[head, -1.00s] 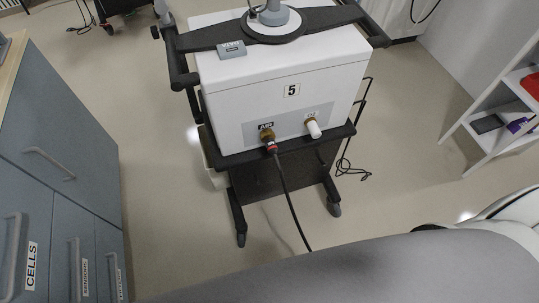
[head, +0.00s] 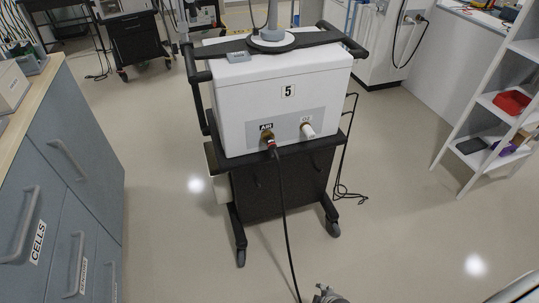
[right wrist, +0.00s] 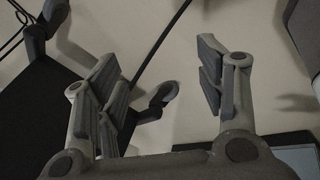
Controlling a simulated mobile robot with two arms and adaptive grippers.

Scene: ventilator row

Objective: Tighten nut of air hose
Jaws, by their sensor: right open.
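The ventilator (head: 290,105) numbered 5 is a white box on a dark wheeled cart. On its front panel, the AIR port (head: 267,137) has a brass and red nut (head: 271,143) with the black air hose (head: 284,215) hanging from it to the bottom of the picture. How tight the nut sits cannot be told. My right gripper (right wrist: 157,68) is open and empty in the right wrist view, with a dark hose or cable (right wrist: 160,45) crossing behind its gap. A small grey gripper part shows at the bottom of the head view, well below the nut. My left gripper is not identifiable.
A white-capped port (head: 307,130) is right of the AIR port. Grey drawer cabinets (head: 75,190) stand at left, and a white shelf (head: 500,100) with a red bin at right. A thin cable (head: 347,190) hangs beside the cart. Floor in front is mostly clear.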

